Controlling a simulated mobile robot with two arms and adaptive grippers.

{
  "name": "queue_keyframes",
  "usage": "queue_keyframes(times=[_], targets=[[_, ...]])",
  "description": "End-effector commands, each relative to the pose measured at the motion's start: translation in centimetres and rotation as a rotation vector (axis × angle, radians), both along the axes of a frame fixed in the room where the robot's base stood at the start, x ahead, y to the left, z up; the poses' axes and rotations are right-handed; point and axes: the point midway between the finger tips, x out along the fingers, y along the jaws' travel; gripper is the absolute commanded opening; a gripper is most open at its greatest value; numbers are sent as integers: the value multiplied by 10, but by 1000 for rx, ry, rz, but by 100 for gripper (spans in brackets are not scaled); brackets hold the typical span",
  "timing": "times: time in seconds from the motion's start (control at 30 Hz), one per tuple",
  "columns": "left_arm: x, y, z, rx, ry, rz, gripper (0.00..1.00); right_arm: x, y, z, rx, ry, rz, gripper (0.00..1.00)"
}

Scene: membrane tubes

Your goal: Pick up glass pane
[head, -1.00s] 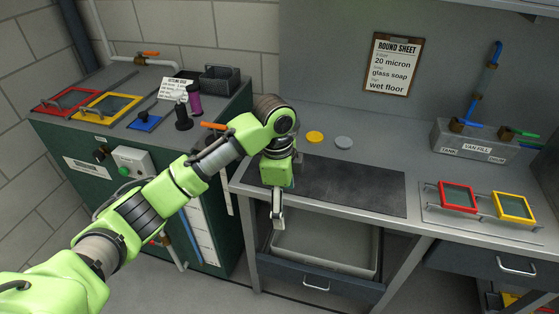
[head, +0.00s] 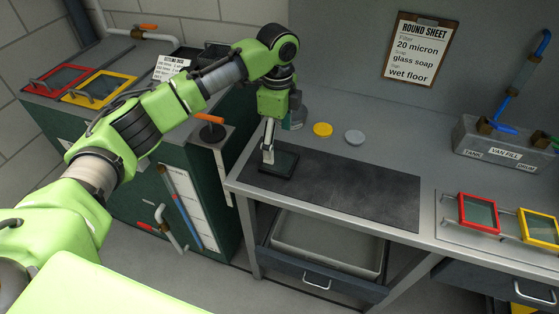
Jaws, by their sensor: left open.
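My left gripper (head: 267,154) points down at the left part of this piece. It is open, and its fingertips overlap the piece in the view; I cannot tell whether they touch it. Framed glass panels also show: one red (head: 480,212) and one yellow (head: 543,228) on the rack at right, and another red (head: 62,79) and yellow (head: 101,88) on the green cabinet. My right gripper is out of view.
The black mat (head: 350,186) is bare to the right of the piece. An orange-handled valve (head: 211,130) stands at left. A grey tray (head: 325,245) sits below the bench.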

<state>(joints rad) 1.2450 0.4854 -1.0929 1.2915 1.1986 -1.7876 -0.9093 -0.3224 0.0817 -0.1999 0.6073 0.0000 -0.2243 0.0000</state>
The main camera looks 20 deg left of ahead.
Motion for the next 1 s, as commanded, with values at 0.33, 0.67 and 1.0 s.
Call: queue_keyframes(times=[0.33, 0.67, 1.0], targets=[[-7, -5, -35, 1, 2, -1, 82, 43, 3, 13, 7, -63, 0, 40], [-6, -5, -58, 0, -2, 0, 82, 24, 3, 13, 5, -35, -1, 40], [-6, -5, -58, 0, -2, 0, 36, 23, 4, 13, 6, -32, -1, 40]])
